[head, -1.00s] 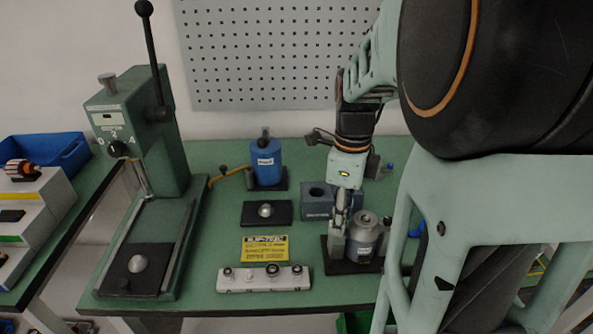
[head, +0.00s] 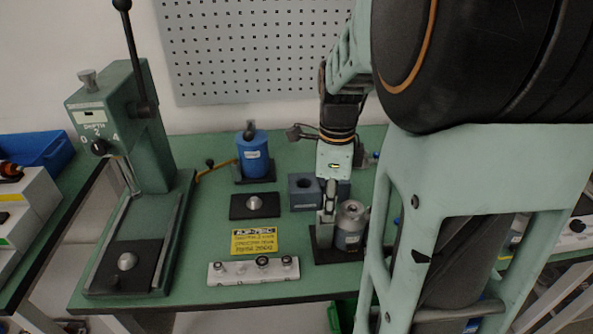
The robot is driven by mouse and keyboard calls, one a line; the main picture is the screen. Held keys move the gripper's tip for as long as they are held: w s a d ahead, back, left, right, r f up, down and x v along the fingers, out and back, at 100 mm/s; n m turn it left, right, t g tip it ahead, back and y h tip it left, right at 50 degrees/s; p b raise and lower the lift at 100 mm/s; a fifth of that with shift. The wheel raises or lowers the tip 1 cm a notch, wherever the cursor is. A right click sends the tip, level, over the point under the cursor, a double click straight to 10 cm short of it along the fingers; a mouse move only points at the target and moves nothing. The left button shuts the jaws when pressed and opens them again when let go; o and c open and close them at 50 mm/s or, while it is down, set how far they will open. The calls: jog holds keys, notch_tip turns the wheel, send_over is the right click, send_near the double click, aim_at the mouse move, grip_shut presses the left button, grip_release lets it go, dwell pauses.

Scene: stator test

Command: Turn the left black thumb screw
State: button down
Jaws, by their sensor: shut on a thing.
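The grey metal stator housing (head: 351,222) stands upright on a black base plate (head: 325,257) at the right of the green table. My gripper (head: 325,236) points down just left of the housing, its fingers close together at the housing's left side. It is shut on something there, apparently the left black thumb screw. That screw is hidden behind the fingers, so I cannot make out its shape or angle. The housing's right side is partly covered by my arm.
A blue-grey block with a hole (head: 304,194) and a blue cylinder (head: 253,158) stand behind. A white strip with knobs (head: 254,271), a yellow sign (head: 255,241) and a black plate (head: 242,206) lie left. A green lever press (head: 150,150) stands far left.

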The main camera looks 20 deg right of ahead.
jog(key=shift+n, duration=1.2)
jog(key=c, duration=1.9)
grip_release()
notch_tip(320, 180, up, 12)
jog(key=shift+r, duration=0.1)
